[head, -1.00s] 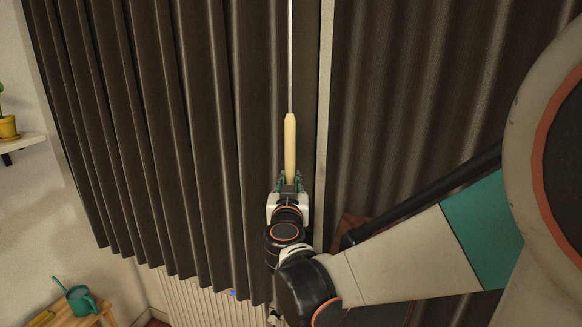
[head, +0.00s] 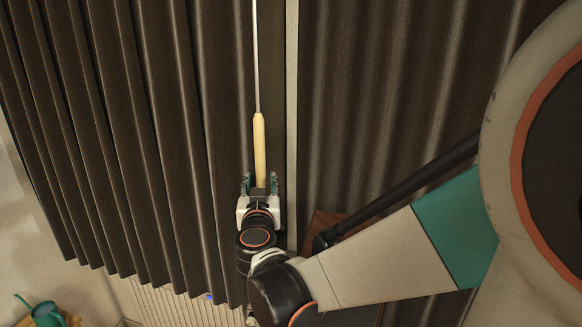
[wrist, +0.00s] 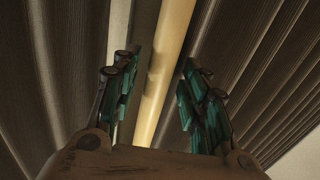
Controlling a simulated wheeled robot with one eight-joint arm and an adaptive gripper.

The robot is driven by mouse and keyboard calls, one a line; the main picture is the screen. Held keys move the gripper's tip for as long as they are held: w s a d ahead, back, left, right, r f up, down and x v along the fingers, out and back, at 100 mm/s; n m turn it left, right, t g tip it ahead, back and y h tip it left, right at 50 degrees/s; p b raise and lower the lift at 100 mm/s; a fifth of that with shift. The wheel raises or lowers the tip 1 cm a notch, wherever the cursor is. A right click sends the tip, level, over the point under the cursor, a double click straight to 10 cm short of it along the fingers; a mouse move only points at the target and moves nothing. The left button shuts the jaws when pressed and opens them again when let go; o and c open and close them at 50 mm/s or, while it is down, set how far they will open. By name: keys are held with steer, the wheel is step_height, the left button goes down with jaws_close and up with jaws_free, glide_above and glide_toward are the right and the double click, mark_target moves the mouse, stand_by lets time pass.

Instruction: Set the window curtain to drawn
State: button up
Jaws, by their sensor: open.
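The window curtain is dark brown and pleated. Its left part (head: 160,140) and right part (head: 390,120) hang on either side of a pale vertical strip (head: 291,120). A thin wand with a pale wooden handle (head: 259,150) hangs in front of the left part, near its inner edge. My gripper (head: 260,180) is open at the handle's lower end. In the wrist view the handle (wrist: 163,75) runs between the teal fingers (wrist: 158,92), with gaps visible on both sides. The curtain's top is out of view.
A white ribbed radiator-like panel (head: 155,303) shows below the left part of the curtain. A teal watering can (head: 46,314) stands on a wooden surface at the lower left. A brown wooden piece (head: 322,222) shows partly behind my arm.

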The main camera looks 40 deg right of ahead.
steer(key=v, duration=1.1)
steer(key=shift+d, duration=0.2)
steer(key=s+a+f+n+g+y, duration=0.1)
steer(key=s+f+n+g+y, duration=0.1)
steer(key=s+f+g+y, duration=0.45)
steer(key=s+a+f+n+y, duration=0.2)
steer(key=a+n, duration=0.1)
steer(key=a, duration=0.3)
steer(key=s+a+f+n+y, duration=0.2)
steer(key=a+f, duration=0.1)
steer(key=a, duration=0.2)
step_height(320, 180, down, 8)
steer(key=b, duration=0.9)
steer(key=shift+a+f+g, duration=0.25)
steer(key=shift+g, duration=0.2)
